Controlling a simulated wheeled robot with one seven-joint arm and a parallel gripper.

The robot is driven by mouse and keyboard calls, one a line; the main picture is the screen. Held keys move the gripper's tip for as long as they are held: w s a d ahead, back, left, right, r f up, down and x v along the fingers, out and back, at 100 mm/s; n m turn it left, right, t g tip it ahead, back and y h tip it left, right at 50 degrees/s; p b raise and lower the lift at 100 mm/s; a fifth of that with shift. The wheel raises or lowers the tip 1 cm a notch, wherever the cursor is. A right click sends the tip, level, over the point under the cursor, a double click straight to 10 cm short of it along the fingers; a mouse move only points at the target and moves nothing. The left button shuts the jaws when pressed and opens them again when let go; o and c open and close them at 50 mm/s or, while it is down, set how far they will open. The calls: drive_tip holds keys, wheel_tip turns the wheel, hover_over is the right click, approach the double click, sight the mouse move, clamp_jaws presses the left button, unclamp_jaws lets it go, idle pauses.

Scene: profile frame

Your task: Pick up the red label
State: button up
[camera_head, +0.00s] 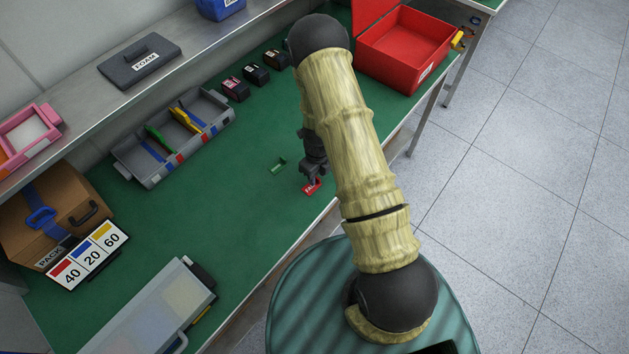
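The red label (311,187), with white lettering, lies near the front edge of the green bench top (240,205). My gripper (313,178) points down directly over it, and its fingers cover part of the label's upper side. The view is too small to tell whether the fingers touch the label or are closed on it. My arm comes in from the lower right and hides part of the bench behind it.
A small green piece (278,165) lies just left of my gripper. A clear-lidded case (150,310) is at lower left. Bench between is clear.

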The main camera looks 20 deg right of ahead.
drive_tip(key=shift+f, duration=0.35)
clamp_jaws()
